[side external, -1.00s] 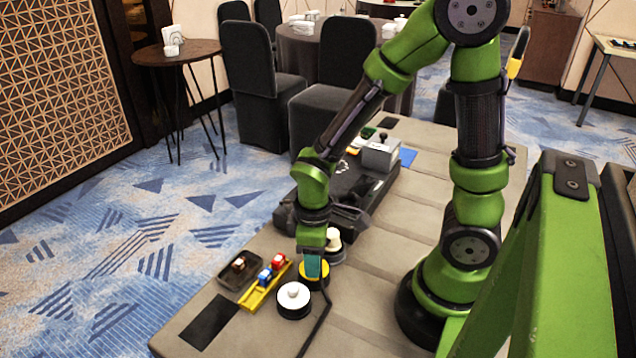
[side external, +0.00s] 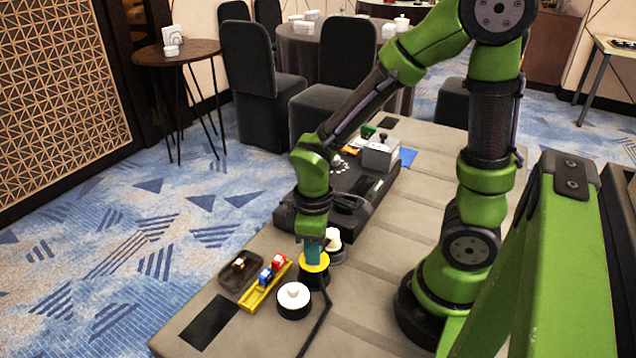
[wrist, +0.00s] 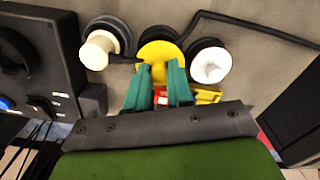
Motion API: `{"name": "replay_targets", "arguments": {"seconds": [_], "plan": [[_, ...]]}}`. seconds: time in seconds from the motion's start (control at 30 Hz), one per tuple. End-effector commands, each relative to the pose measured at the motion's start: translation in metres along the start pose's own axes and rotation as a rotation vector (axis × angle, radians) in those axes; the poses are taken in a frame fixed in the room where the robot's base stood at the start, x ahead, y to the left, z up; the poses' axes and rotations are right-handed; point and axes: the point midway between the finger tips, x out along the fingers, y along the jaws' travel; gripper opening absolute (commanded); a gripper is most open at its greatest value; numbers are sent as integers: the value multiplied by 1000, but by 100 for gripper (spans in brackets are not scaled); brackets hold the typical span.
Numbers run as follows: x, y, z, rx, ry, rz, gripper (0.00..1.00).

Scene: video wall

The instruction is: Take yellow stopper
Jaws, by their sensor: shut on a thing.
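The yellow stopper (side external: 315,267) is a round yellow disc, seen in the side view just below my gripper (side external: 314,256). My gripper's teal fingers are shut on it and hold it slightly above a round black base (side external: 313,279). In the wrist view the yellow stopper (wrist: 158,48) spreads out around the fingertips of my gripper (wrist: 159,68). The part between the fingers is mostly hidden.
A white stopper (side external: 293,293) on a black base is in front, and a cream stopper (side external: 333,239) stands behind. A yellow tray (side external: 265,287) with toy cars, a dark tray (side external: 242,270) and a black device (side external: 345,215) are nearby. A black cable (side external: 319,325) runs along the table.

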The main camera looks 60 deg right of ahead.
Motion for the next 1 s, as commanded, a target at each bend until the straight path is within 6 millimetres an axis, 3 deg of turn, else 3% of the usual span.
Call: {"name": "replay_targets", "arguments": {"seconds": [0.53,1.0], "plan": [[-27,0,0,0,3,1,4],[-32,4,-1,11,2,0,4]]}}
